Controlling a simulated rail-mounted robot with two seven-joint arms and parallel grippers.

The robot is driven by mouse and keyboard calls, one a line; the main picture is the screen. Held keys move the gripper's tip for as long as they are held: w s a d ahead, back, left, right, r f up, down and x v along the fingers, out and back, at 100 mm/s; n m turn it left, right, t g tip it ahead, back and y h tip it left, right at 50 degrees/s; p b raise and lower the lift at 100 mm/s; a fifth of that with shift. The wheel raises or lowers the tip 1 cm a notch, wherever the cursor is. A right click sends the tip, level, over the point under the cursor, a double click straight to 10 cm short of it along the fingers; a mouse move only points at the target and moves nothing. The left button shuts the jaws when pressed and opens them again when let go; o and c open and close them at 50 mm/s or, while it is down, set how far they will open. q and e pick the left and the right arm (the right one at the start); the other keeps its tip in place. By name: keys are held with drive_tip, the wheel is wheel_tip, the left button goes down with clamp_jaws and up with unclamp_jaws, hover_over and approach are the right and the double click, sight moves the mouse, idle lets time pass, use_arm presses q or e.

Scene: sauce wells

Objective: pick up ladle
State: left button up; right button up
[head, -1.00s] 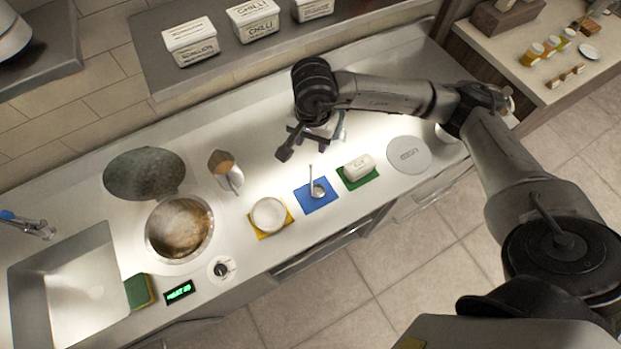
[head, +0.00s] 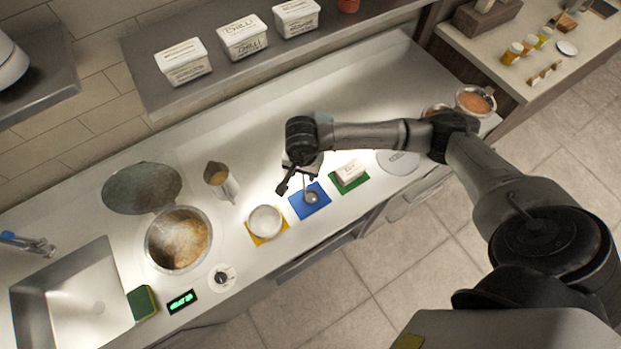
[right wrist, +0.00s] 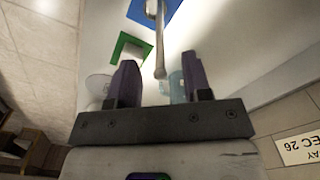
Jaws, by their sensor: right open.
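The ladle (head: 312,197) rests with its metal bowl on the blue mat (head: 302,210). Its handle rises toward my right gripper (head: 300,178), whose wrist hides its upper part in the head view. In the right wrist view the pale ladle handle (right wrist: 160,45) reaches down from the blue mat (right wrist: 178,10) to between the two purple fingers of my right gripper (right wrist: 159,66). The fingers are apart, with visible space on both sides of the handle. My left gripper is in no view.
A white dish (head: 265,221) is left of the ladle on a yellow mat; a white lidded tub (head: 350,171) is right on a green mat. A jug (head: 221,181), a pot (head: 178,239) and a sink (head: 75,303) lie farther left. A shelf (head: 190,88) overhangs the back.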

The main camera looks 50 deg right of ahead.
drive_tip(key=shift+f, duration=1)
drive_tip(key=shift+c, duration=0.2)
clamp_jaws()
